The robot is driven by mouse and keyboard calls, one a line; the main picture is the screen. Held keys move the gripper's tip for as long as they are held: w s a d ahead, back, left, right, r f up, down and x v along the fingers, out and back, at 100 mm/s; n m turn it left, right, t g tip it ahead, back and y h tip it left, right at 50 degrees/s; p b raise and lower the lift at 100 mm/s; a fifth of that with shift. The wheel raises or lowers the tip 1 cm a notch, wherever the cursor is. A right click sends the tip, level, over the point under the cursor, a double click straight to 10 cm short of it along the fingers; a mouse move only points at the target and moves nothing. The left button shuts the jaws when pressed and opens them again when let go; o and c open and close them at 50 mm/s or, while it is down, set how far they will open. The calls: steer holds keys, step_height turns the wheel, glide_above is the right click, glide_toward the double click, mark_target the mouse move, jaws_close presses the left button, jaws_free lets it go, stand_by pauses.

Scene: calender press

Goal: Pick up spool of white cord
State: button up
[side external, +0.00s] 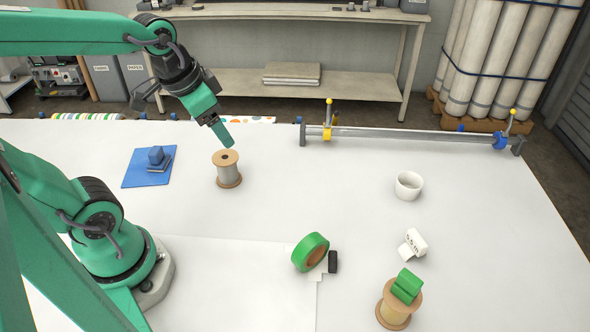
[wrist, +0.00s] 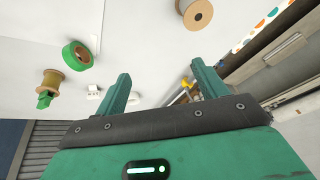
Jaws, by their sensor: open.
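The spool of white cord (side external: 228,172) stands upright on the white table, with tan wooden flanges and pale greyish-white cord. It also shows at the top edge of the wrist view (wrist: 197,14), partly cut off. My gripper (side external: 227,142) is just above and beside its top flange in the side view; whether it touches cannot be told. In the wrist view my gripper (wrist: 163,80) has its two fingers apart with nothing between them, and the spool lies beyond the fingertips, nearer the right finger. A second spool (side external: 394,312) with yellowish cord stands at the front right, a green item on top.
A blue mat (side external: 131,174) with blue blocks lies left of the spool. A green tape roll (side external: 304,249), a black block (side external: 333,262), a white labelled item (side external: 412,246) and a white cup (side external: 408,187) stand to the right. A clamped rail (side external: 420,134) runs along the back edge.

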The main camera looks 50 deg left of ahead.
steer(key=w+a+f+m+g, duration=0.2)
steer(key=w+a+f, duration=0.2)
steer(key=a+f, duration=0.1)
steer(key=m+g, duration=0.2)
steer(key=m, duration=0.1)
glide_above(225, 157)
steer(key=f, duration=0.6)
steer(key=shift+s+d+f, duration=0.2)
steer(key=shift+d+f, duration=0.1)
steer(key=shift+d, duration=0.1)
steer(key=shift+a+f, duration=0.4)
steer(key=shift+f, duration=0.25)
steer(key=shift+f, duration=1.3)
steer(key=shift+w+f, duration=0.15)
steer(key=shift+f, duration=1.15)
steer(key=shift+w+f, duration=0.1)
steer(key=shift+f, duration=1.2)
